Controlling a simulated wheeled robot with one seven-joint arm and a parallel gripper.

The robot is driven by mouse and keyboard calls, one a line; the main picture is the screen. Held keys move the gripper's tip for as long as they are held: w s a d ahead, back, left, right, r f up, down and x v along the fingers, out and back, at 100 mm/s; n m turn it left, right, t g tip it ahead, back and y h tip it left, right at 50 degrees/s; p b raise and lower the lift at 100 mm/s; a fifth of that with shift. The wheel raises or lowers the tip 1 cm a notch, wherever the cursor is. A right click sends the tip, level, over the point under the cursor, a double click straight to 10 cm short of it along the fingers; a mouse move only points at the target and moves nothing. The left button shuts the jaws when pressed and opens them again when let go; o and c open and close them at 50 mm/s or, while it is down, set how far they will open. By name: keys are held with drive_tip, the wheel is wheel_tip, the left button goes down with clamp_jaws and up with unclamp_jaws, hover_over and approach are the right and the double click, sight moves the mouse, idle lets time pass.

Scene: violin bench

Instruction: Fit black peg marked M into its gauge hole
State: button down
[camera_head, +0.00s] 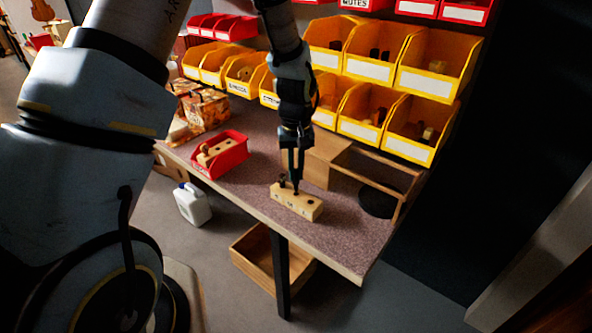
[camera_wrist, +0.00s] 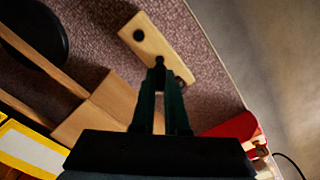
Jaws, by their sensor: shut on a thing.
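The gauge block (camera_head: 297,204) is a pale wooden bar on the speckled bench top, with faint marks on its front face. Its right-hand hole is open; this hole also shows in the wrist view (camera_wrist: 138,35). A dark peg (camera_head: 282,181) stands at the block's left end. My gripper (camera_head: 296,188) points down over the middle of the block, shut on a small dark peg (camera_wrist: 159,61) between its fingertips. The held peg is at the middle hole, but the fingers hide how far it is in. Its marking cannot be read.
A red bin (camera_head: 233,158) with a wooden block in it stands to the left. Yellow bins (camera_head: 427,82) hang above the back. The bench front is clear.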

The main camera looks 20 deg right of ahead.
sight(296, 182)
drive_tip(key=shift+f+b, duration=1.3)
drive_tip(key=shift+f, duration=0.85)
drive_tip(key=c, duration=0.8)
unclamp_jaws()
drive_tip(key=shift+c, duration=0.2)
wheel_tip(296, 182, up, 11)
drive_tip(key=shift+f+b, duration=0.1)
drive_tip(key=shift+b, duration=0.95)
drive_tip(key=s+a+r+n, duration=0.1)
drive_tip(key=s+a, duration=0.1)
drive_tip(key=a, duration=1.3)
drive_tip(key=s+a+r+n+t, duration=0.1)
drive_tip(key=s+a, duration=0.1)
drive_tip(key=a, duration=1.3)
drive_tip(key=shift+t, duration=0.3)
